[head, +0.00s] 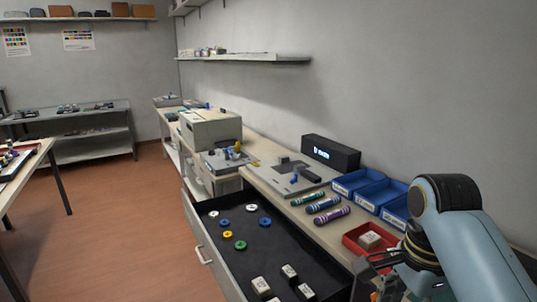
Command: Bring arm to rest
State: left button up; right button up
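My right arm (455,230) comes in from the right edge, bent at a blue-grey joint with a black cap. Its gripper (380,262) is low at the right, just in front of the red tray (352,240). Dark finger parts show there, small and partly covered by my arm, so I cannot tell if they are open or shut or hold anything. My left arm and gripper do not show.
A pulled-out drawer (270,250) holds coloured discs and several pale blocks. Three toner cartridges (323,204) lie on the bench near blue bins (372,190) and a black display box (331,153). The red tray holds a pale block (370,240). The floor (110,225) at left is clear.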

pick_arm(q)
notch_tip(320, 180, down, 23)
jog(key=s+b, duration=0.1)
jog(key=b, duration=2.2)
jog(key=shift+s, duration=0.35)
pick_arm(e)
jog(key=s+d+f+n, duration=0.3)
jog(key=s+f+n, duration=0.2)
jog(key=s+f, duration=0.8)
jog(key=s+d+f+n, duration=0.2)
jog(key=s+f+n, duration=0.4)
jog(key=s+f, duration=0.7)
jog(key=s+d+f+n, duration=0.3)
jog(key=s+f, duration=1.1)
jog(key=f, duration=2.2)
jog(key=n, duration=0.2)
jog(key=shift+d+f+n+t+h, duration=0.3)
jog(key=shift+n+t+h, duration=0.1)
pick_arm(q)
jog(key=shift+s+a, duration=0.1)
